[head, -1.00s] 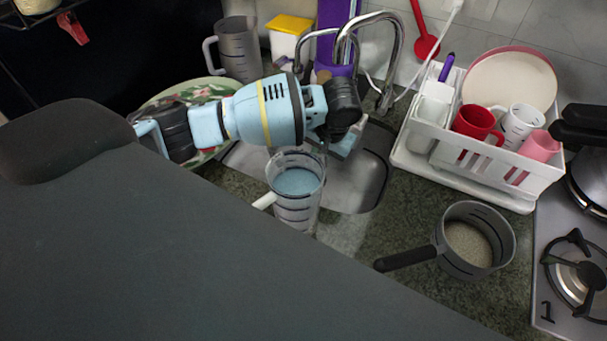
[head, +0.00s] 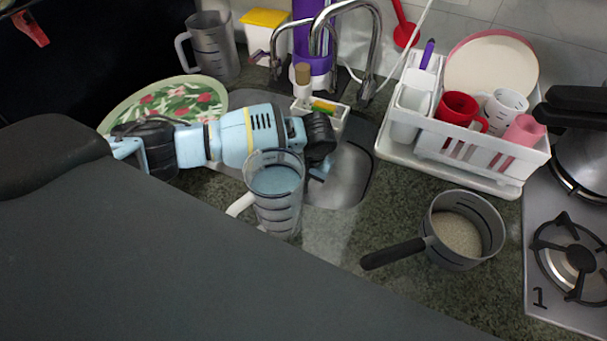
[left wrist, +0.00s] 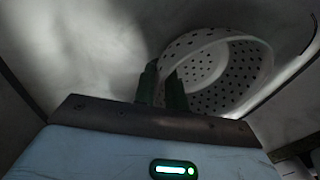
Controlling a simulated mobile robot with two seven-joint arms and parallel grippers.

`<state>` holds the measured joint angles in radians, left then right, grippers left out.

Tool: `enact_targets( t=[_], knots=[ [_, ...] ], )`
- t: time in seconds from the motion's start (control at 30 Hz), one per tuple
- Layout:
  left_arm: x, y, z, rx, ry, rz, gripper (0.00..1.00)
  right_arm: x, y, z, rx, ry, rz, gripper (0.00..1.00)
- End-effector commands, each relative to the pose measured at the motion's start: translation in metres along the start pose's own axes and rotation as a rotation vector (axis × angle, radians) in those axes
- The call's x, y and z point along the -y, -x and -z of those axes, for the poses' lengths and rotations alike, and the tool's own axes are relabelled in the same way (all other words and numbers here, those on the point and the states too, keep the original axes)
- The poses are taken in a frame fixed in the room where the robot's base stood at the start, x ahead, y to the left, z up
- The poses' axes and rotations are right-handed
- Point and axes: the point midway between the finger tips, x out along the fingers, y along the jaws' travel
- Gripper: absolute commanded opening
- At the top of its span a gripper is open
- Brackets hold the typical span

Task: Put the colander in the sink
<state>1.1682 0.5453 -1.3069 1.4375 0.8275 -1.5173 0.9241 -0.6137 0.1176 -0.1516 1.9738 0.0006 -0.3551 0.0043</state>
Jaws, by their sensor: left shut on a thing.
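The white colander (left wrist: 222,75), round with many small holes, shows in the left wrist view, tilted, with its open side facing partly toward the camera. My left gripper (left wrist: 162,72) is shut on its near rim. Grey sink walls surround them in that view. In the head view the sink (head: 347,180) is in the middle, and my left arm reaches over it from the left with its hand low in the basin. The colander is hidden there behind my arm and a clear jug. Whether it touches the sink floor cannot be told. My right gripper is not in view.
The clear measuring jug (head: 278,205) stands at the sink's front edge, close to my arm. The faucet (head: 372,60) rises behind the sink. A white dish rack (head: 470,150) stands right, a saucepan (head: 462,232) front right, a patterned plate (head: 190,98) left.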

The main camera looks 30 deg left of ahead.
Motion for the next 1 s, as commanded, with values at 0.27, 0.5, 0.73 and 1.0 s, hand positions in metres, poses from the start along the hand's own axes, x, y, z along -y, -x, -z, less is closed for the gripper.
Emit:
enact_targets(
  t=[0.27,0.5,0.73,1.0],
  knots=[
    [-0.0002,-0.0005,0.0010,-0.003,0.001,0.000,0.00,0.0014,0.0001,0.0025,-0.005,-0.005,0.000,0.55],
    [-0.0008,-0.0041,0.0003,-0.002,0.001,0.000,0.21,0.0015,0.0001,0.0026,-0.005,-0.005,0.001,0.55],
    [-0.0008,-0.0039,0.0003,-0.002,0.001,0.000,0.35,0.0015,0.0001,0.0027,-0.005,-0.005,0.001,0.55],
    [-0.0004,0.0034,0.0012,-0.004,0.000,-0.002,0.35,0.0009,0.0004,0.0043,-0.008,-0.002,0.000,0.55]
  ],
)
